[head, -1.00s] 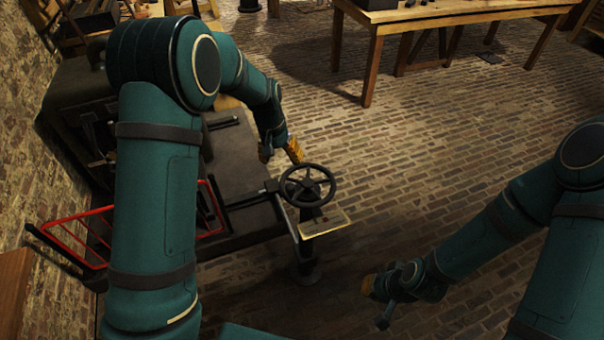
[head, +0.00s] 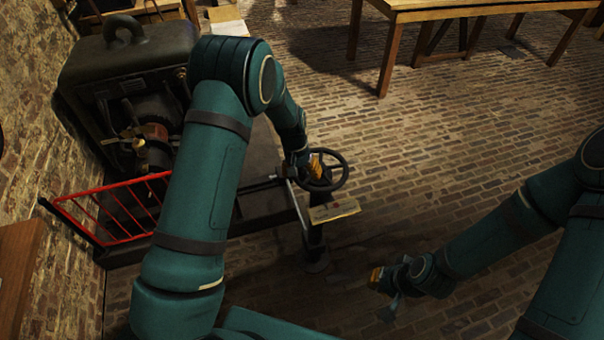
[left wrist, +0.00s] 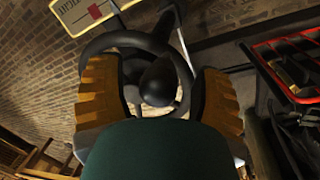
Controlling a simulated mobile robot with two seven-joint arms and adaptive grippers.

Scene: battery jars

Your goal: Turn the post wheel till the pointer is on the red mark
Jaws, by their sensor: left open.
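The dark post wheel (head: 341,176) stands on a post (head: 316,240) at the end of the machine's bed. A pale plate (head: 335,210) with a small red mark (head: 333,206) sits below its near side. My left gripper (head: 315,168) is at the left part of the wheel. In the left wrist view, its yellow-padded fingers (left wrist: 160,95) are open, with the wheel's dark hub and part of the rim between and beyond them. I cannot tell whether they touch it. The plate with the red mark shows there too (left wrist: 90,15). I cannot make out the pointer. My right gripper (head: 381,290) hangs low at right, away from the wheel.
A red railing (head: 110,208) and a dark machine (head: 130,75) stand at the left, by the brick wall. A wooden table (head: 440,10) stands at the back. The brick floor right of the wheel is clear.

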